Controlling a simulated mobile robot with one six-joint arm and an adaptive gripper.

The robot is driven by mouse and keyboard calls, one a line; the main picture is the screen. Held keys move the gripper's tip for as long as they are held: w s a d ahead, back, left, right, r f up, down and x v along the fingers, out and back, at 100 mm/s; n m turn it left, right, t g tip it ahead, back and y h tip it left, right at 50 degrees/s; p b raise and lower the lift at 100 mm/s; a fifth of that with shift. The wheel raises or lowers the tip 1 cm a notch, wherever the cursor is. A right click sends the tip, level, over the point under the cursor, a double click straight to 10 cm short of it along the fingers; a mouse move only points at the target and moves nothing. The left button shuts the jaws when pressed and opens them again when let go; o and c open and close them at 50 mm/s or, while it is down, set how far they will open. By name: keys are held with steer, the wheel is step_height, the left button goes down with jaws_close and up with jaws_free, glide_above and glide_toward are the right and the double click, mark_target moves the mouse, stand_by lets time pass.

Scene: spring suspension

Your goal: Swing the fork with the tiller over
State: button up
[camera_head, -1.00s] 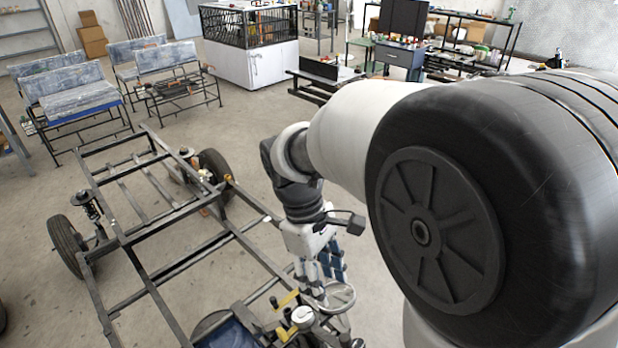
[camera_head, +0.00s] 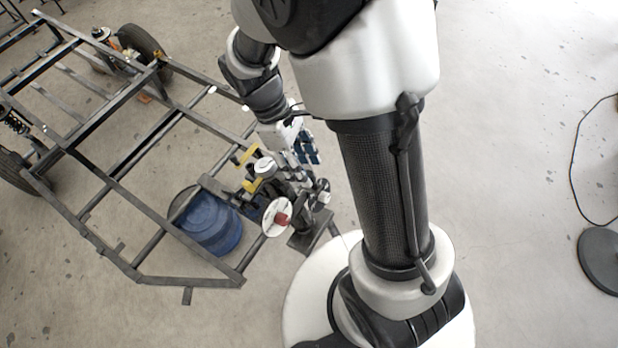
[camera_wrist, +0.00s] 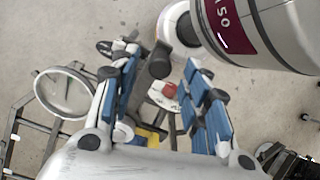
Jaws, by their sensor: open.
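The fork assembly (camera_head: 298,188), a cluster of dark and metal parts, stands at the right corner of the dark frame in the head view. My gripper (camera_head: 306,152) hangs just above and behind it, fingers pointing down. In the wrist view my gripper (camera_wrist: 163,68) is open, with its blue-padded fingers apart. A dark bar with a rounded end (camera_wrist: 158,62) shows between the fingers; it looks like the tiller, but I cannot tell if it touches them. A pale disc with a red knob (camera_head: 278,218) sits at the assembly's near side; the red knob (camera_wrist: 170,90) also shows in the wrist view.
The dark chassis frame (camera_head: 110,168) fills the left side, with a blue drum (camera_head: 210,222) under its near end. Open floor (camera_head: 530,100) lies to the right, with a round base and cable.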

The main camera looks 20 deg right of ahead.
steer(key=shift+b+x, duration=0.55)
steer(key=shift+x, duration=1.65)
steer(key=shift+c, duration=0.3)
jaws_close()
